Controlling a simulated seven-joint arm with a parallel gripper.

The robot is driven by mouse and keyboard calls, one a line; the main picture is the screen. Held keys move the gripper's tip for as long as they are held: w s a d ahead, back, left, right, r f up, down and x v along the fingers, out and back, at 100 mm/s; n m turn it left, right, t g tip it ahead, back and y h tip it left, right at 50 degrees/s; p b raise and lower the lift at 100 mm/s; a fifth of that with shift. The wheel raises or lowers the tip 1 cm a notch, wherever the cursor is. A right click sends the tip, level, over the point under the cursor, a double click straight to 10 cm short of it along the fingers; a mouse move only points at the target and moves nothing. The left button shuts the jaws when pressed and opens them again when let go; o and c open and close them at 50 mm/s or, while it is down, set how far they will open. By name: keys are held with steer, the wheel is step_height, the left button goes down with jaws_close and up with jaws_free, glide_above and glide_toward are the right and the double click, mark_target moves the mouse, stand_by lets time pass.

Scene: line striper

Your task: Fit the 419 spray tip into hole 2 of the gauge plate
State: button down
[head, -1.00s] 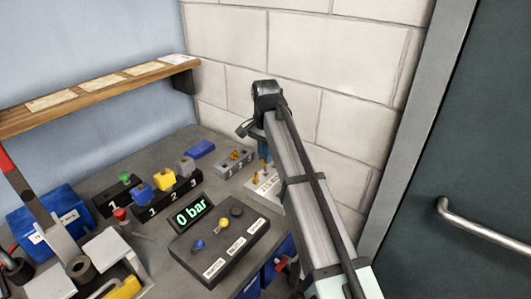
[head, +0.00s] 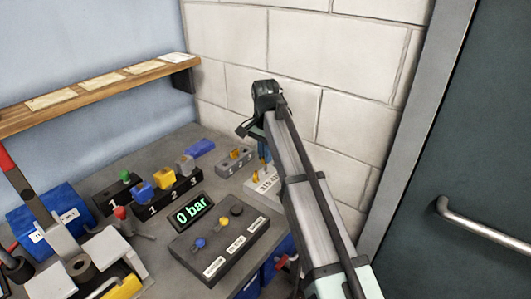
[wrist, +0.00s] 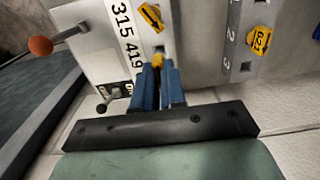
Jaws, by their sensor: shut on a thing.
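My gripper (wrist: 160,82), with blue fingers, is shut on a small yellow spray tip (wrist: 158,60) at the 419 label of a white rack (wrist: 92,45). In the head view the rack (head: 262,187) is partly hidden by my arm. Whether the tip is still seated in the rack is hard to tell. The grey gauge plate (wrist: 239,12), numbered 1, 2, 3, stands to the right in the wrist view and shows in the head view (head: 226,168). A yellow tip marked 629 (wrist: 260,40) is on it, near number 2; its exact hole is unclear.
Another yellow tip (wrist: 152,15) sits by the 315 label. An orange-knobbed lever (wrist: 41,46) sticks out left of the rack. A control box (head: 220,245), a 0 bar display (head: 191,211) and a numbered block with coloured pieces (head: 168,195) stand nearby. A block wall is close behind.

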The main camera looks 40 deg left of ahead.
steer(key=shift+f, duration=1.85)
stand_by(1.1)
steer(key=c, duration=1.1)
jaws_free()
steer(key=shift+o, duration=0.2)
steer(key=shift+o, duration=1.3)
steer(key=shift+r, duration=0.1)
steer(key=shift+r, duration=3.35)
